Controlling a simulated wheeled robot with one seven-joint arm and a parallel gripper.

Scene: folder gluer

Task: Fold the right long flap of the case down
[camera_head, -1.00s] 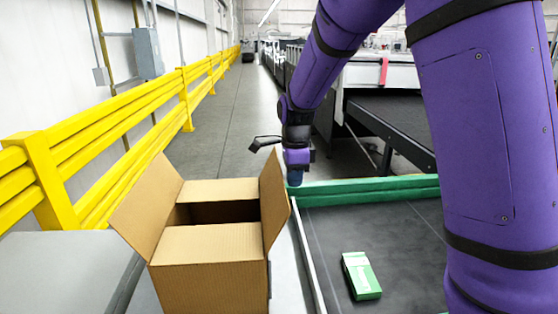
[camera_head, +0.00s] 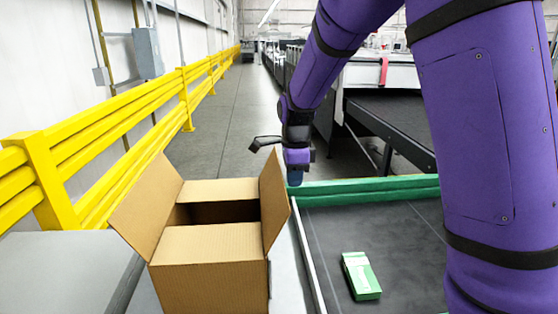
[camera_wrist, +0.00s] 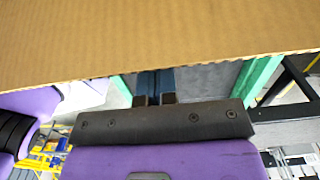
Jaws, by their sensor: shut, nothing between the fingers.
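The brown cardboard case (camera_head: 208,285) stands open at the lower left of the head view. Its near and far short flaps lie folded inward, with a dark gap between them. The left long flap (camera_head: 146,212) stands up and leans outward. The right long flap (camera_head: 273,205) stands up, nearly upright. My gripper (camera_head: 295,178) is just right of the right flap's upper far edge, pointing down, shut and empty. In the wrist view cardboard (camera_wrist: 160,40) fills the top and partly hides the blue fingers (camera_wrist: 155,85). I cannot tell whether they touch the flap.
A dark belt with a green rail (camera_head: 370,190) lies right of the case, and a small green and white carton (camera_head: 361,276) rests on it. A yellow guard rail (camera_head: 110,140) runs along the left. A grey surface (camera_head: 65,272) is left of the case.

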